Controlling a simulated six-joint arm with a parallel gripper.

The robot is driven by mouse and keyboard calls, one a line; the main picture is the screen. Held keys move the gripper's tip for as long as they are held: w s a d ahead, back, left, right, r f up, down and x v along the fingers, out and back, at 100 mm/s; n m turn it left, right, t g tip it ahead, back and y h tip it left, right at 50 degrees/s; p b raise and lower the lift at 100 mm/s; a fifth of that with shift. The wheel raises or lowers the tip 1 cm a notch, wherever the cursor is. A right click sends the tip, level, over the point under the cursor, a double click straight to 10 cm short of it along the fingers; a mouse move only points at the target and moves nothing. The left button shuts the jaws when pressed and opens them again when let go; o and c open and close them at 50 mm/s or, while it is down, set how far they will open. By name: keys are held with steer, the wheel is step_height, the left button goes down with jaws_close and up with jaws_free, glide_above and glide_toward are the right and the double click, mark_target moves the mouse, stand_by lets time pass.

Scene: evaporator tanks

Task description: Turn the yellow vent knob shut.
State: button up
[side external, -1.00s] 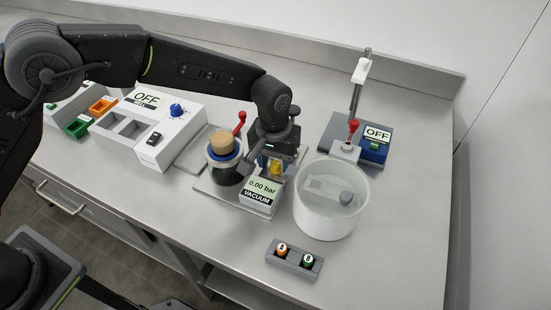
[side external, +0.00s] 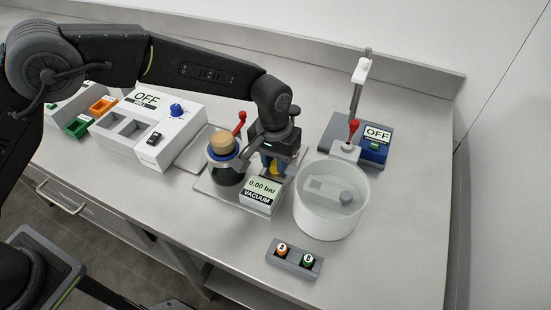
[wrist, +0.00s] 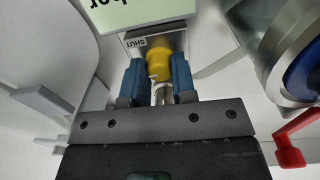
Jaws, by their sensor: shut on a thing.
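The yellow vent knob (wrist: 159,65) sits between the two blue fingers of my gripper (wrist: 157,80) in the wrist view, and the fingers are shut on it. A label reading "SHUT" (wrist: 139,43) shows just beyond the knob. In the side view the knob (side external: 267,169) is partly hidden by my gripper (side external: 270,162), which points down behind the vacuum display (side external: 260,190). The display reads 0.00 bar.
A dark vessel with a tan stopper (side external: 222,142) and a red lever (side external: 240,122) stand just left of my gripper. A clear round tank (side external: 330,205) is close on the right.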

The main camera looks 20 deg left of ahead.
mark_target(274, 162)
steer(key=o, duration=0.9)
steer(key=r, duration=1.4)
steer(key=shift+a, duration=0.2)
steer(key=shift+f, duration=0.1)
